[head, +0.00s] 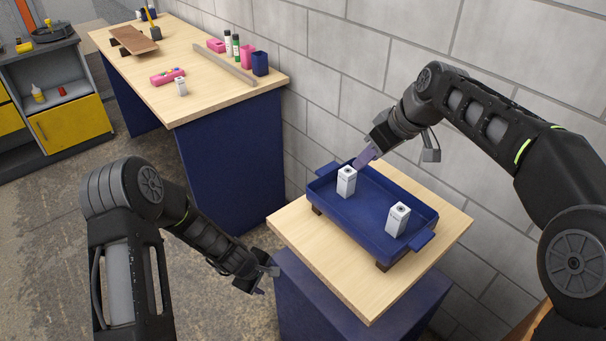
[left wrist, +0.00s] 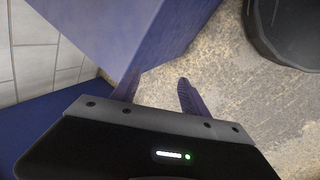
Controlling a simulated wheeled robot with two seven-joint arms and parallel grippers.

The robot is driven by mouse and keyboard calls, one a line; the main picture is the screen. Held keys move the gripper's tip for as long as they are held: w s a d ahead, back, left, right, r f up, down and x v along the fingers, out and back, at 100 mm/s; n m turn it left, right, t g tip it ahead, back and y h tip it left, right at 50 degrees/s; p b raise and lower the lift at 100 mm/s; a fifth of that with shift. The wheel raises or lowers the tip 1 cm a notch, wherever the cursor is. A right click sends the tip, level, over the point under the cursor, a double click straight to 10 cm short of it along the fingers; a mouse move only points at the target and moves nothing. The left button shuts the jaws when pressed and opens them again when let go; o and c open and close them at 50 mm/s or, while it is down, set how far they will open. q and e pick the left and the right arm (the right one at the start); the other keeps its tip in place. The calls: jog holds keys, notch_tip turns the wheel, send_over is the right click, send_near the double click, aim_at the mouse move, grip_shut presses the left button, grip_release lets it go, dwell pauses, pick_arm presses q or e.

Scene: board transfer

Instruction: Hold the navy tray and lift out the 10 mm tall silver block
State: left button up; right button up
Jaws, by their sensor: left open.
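The navy tray (head: 372,209) stands on dark supports on a small wooden-topped stand, with a handle at each end. Two silver-white blocks with dark marks on top are in it: one (head: 346,182) toward the left end, one (head: 397,219) toward the right end. Their labels are too small to read. My right gripper (head: 364,158) is at the tray's far side, just behind the left block; its finger gap cannot be made out. My left gripper (head: 264,279) is open and empty, low beside the stand's left edge, apart from the tray. Its spread fingers show in the left wrist view (left wrist: 158,92).
The stand's wooden top (head: 330,272) has bare room in front of the tray. A long workbench (head: 207,104) at the back left holds another small silver-white block (head: 181,87), a pink item (head: 167,76), bottles and cups. A block wall (head: 480,95) rises close behind the stand.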

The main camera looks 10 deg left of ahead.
pick_arm(q)
jog(key=w+a+r+n+t+y, duration=0.25)
jog(key=w+a+r+n, duration=0.25)
jog(key=w+a+r, duration=0.5)
jog(key=w+r+n+t, duration=0.1)
jog(key=w+r+t, duration=0.1)
jog(key=w+r, duration=0.5)
jog(key=d+r+m+h, duration=0.1)
jog(key=d+r+h, duration=0.1)
jog(key=d+r, duration=0.4)
jog(key=s+d+r+m+t+h, duration=0.1)
jog(key=d+r+h, duration=0.2)
jog(key=d+r, duration=0.4)
jog(key=s+d+r+m+h, duration=0.1)
jog(key=d+r+h, duration=0.1)
jog(key=d+r, duration=0.5)
jog(key=shift+d, duration=1)
jog(key=s+a+f+n+t+h, duration=0.1)
jog(key=s+a+f+n+h, duration=0.1)
jog(key=f+n, duration=0.4)
jog(key=s+a+n, duration=0.1)
jog(key=a+n, duration=0.1)
jog(key=n, duration=0.2)
jog(key=shift+n+t, duration=0.35)
jog(key=shift+n, duration=0.05)
